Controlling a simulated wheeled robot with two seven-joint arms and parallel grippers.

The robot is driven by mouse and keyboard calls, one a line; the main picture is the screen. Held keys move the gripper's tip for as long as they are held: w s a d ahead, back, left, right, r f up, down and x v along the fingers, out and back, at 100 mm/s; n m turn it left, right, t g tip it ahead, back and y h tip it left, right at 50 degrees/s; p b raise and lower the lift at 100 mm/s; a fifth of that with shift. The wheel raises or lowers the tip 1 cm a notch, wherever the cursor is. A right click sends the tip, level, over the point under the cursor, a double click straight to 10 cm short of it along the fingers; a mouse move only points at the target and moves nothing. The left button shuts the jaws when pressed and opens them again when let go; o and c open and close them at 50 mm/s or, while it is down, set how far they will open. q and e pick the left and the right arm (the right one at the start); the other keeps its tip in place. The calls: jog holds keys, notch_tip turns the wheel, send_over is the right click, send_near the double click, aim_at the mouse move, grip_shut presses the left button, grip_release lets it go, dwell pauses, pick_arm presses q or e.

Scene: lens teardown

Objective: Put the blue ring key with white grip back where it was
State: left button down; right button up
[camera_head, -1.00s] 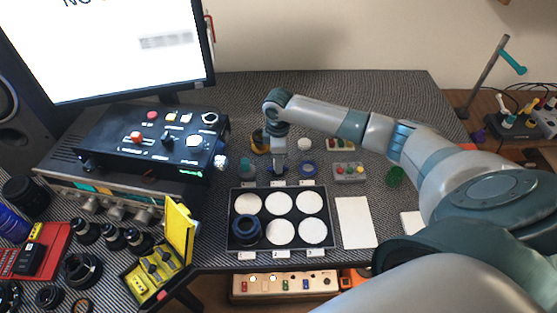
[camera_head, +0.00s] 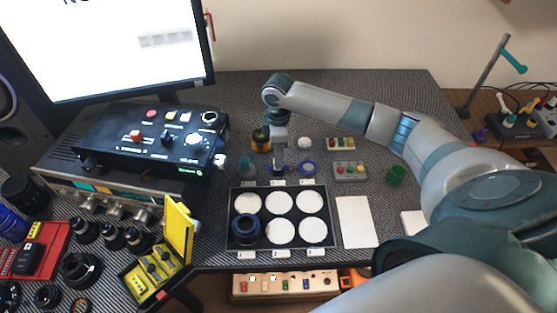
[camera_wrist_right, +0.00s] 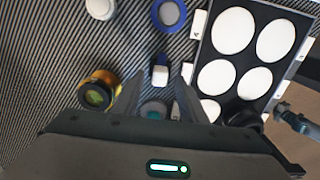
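A small white-faced block with a dark blue top edge (camera_wrist_right: 160,72), which looks like the key's white grip, stands on the mat between my right fingers. Its ring is not clear to see. My right gripper (camera_wrist_right: 158,88) is open, with gaps on both sides of the block. In the head view my right gripper (camera_head: 279,170) points down behind the tray and hides most of the block. A separate blue ring with a pale centre (camera_head: 307,169) lies just to the right; it also shows in the wrist view (camera_wrist_right: 169,14). My left gripper is not in view.
A teal jar (camera_head: 247,170), a yellow-and-black lens part (camera_head: 261,140) and a white cap (camera_head: 305,144) stand close by. A grey button box (camera_head: 349,171) is to the right.

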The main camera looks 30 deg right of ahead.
notch_tip(320, 180, up, 9)
jog(key=b, duration=0.1)
dwell(0.3)
dwell(0.4)
